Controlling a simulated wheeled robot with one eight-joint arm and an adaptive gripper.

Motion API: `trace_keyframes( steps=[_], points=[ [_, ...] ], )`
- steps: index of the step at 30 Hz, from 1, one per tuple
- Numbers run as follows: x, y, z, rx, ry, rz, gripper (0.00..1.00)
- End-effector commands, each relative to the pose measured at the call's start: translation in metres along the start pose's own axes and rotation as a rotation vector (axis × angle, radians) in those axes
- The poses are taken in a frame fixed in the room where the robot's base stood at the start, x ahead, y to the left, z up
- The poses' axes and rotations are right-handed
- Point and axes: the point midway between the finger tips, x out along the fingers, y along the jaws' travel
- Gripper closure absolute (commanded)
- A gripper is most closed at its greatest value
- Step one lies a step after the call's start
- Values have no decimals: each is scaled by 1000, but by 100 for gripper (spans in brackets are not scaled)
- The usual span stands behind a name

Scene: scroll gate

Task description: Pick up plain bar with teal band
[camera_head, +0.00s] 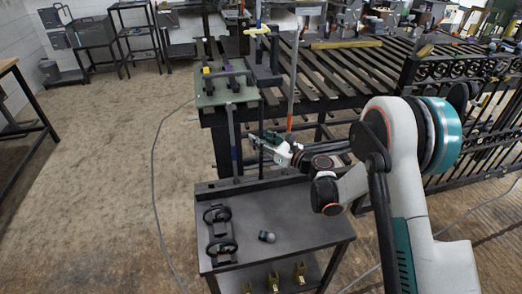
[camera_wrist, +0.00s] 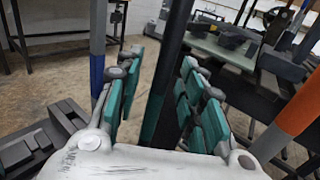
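The plain dark bar with a teal band (camera_head: 261,128) stands upright at the rear of the small dark cart. In the wrist view the bar (camera_wrist: 172,40) rises between my gripper's fingers, with its teal band (camera_wrist: 152,118) low between the pads. My gripper (camera_head: 268,142) is open around the bar, the teal-padded fingers (camera_wrist: 160,85) spread to either side. The right pads look very close to the bar; I cannot tell whether they touch it. The bar's lower end is hidden in the wrist view.
A blue-banded bar (camera_head: 234,140) stands to the left and an orange-banded bar (camera_head: 290,85) to the right. The cart (camera_head: 290,220) carries a dark two-ringed object (camera_head: 220,232) and a small teal-and-dark piece (camera_head: 267,236). A slatted table (camera_head: 340,75) stands behind.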

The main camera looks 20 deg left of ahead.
Motion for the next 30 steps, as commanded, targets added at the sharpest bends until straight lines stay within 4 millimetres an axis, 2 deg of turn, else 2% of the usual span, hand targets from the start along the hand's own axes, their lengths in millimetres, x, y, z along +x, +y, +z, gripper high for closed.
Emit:
trace_keyframes(
  steps=[3, 8, 23, 30],
  points=[
    [0, 0, 0, 0, 0, 0, 64],
    [0, 0, 0, 0, 0, 0, 100],
    [0, 0, 4, 1, -1, 0, 100],
    [-1, 0, 28, 1, -1, 0, 100]
  ],
)
